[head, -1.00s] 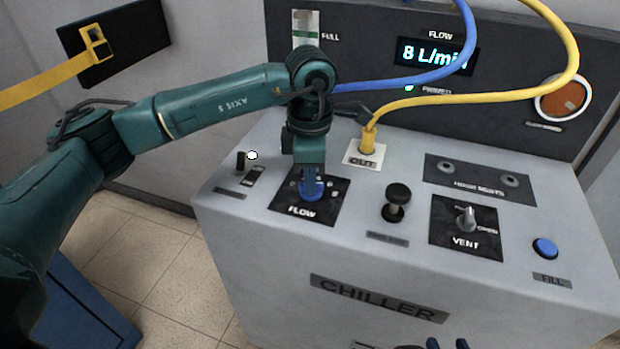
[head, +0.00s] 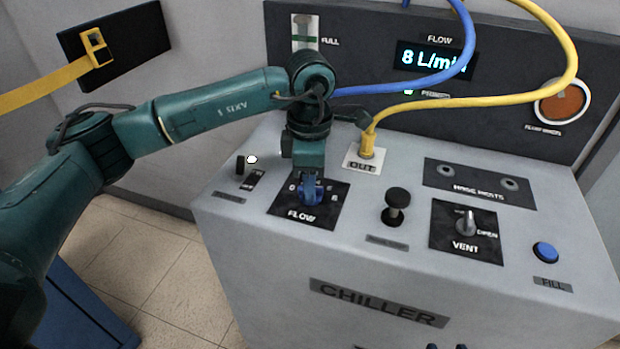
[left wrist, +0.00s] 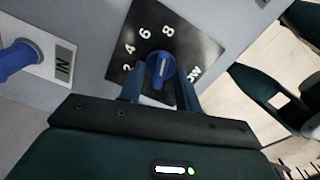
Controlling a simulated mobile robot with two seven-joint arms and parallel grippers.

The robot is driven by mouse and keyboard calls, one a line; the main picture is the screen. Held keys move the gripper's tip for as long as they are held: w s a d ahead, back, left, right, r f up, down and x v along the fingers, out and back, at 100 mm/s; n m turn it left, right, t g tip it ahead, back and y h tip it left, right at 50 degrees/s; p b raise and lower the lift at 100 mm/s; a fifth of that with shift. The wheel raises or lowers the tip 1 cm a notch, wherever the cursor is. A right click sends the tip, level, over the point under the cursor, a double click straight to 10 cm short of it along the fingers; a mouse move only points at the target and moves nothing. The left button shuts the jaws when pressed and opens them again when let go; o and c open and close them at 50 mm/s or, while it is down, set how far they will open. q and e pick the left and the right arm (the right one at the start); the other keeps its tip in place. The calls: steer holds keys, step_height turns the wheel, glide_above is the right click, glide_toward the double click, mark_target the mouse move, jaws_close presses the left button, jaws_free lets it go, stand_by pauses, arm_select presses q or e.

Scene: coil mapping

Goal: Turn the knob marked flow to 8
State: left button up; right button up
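The blue flow knob (left wrist: 160,68) sits on a black plate (left wrist: 205,52) with white numbers 2, 4, 6 and 8. Its pale mark seems to point up toward the 8. The plate marked FLOW also shows in the head view (head: 283,212). My left gripper (left wrist: 161,86) is over the knob, its blue fingers apart on either side of it. They look open, with little gap to the knob. In the head view my left gripper (head: 310,188) largely hides the knob. The flow display (head: 435,58) reads 8 L/min. My right gripper (head: 447,346) barely shows, its tips apart.
On the chiller top (head: 240,222) stand a black plunger knob (head: 397,198), a vent knob (head: 465,222), a blue fill button (head: 545,252) and a small switch (head: 253,180).

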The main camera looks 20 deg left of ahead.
arm_select(q)
step_height(320, 180, up, 13)
steer(key=shift+p, duration=0.3)
arm_select(e)
steer(key=shift+a+f, duration=0.1)
steer(key=shift+f, duration=0.05)
